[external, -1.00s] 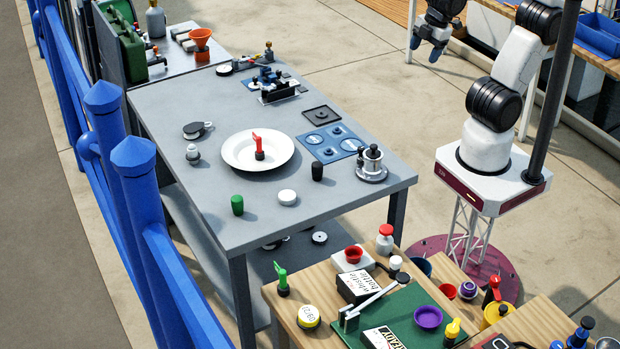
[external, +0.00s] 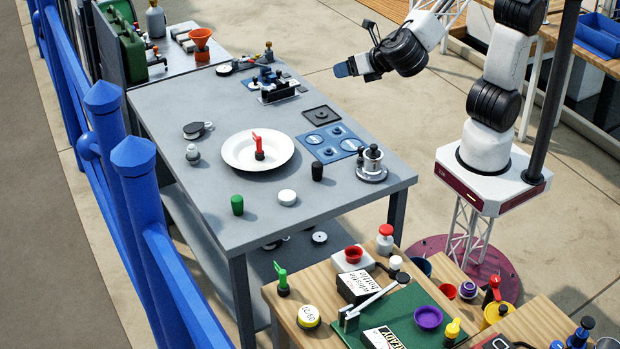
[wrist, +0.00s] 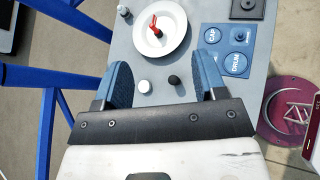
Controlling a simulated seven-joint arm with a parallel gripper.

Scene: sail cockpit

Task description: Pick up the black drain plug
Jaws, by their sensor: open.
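The black drain plug (external: 317,171) looks like a small dark upright cylinder. It stands on the grey table between the white plate and the table's front edge. In the wrist view the plug (wrist: 174,80) appears between my two blue fingers, nearer the right one, and well below them. My gripper (external: 343,69) is open and empty, high up beyond the table's right edge in the external view. It also shows in the wrist view (wrist: 163,77) with its fingers wide apart.
A white round cap (external: 287,197) and a green plug (external: 237,205) stand left of the black plug. Behind it are the white plate (external: 236,160) with a red-handled piece and a blue panel (external: 325,148). A metal fitting (external: 371,165) stands to the right. Bare table lies in front.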

